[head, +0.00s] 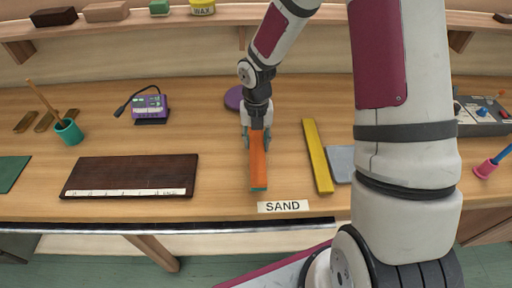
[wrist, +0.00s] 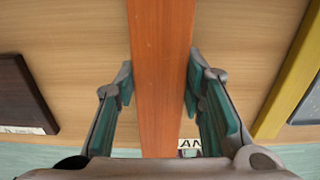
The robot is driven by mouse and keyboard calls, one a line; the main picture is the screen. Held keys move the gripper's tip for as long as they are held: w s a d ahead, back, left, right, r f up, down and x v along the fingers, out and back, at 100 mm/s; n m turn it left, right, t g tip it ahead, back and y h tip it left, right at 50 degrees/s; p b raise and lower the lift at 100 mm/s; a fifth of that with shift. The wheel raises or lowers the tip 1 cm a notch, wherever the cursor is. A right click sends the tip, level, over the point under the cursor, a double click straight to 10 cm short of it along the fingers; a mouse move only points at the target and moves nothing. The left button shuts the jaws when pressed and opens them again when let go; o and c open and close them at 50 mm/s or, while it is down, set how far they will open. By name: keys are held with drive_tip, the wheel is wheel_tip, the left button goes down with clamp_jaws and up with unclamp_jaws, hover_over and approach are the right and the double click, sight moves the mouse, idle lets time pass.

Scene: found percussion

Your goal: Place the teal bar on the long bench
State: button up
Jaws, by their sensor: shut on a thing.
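My gripper (head: 257,138) is shut on a long orange bar (head: 259,165), one teal-padded finger on each side. The bar also fills the middle of the wrist view (wrist: 161,80). Its near end shows a small teal face in the head view; no wholly teal bar is in sight. The bar points toward the front edge of the long wooden bench (head: 225,190), just behind the SAND label (head: 283,206). I cannot tell whether its underside touches the bench.
A yellow bar (head: 318,155) and a grey-blue block (head: 341,163) lie to the right. A dark board (head: 132,174) with a pale scale strip lies to the left. A purple disc (head: 233,98) lies behind. Bare wood separates the held bar from the dark board.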

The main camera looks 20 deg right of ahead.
drive_tip(key=shift+f, duration=1.75)
drive_tip(key=o, duration=1.3)
drive_tip(key=shift+f, duration=0.15)
drive_tip(key=shift+c, duration=0.2)
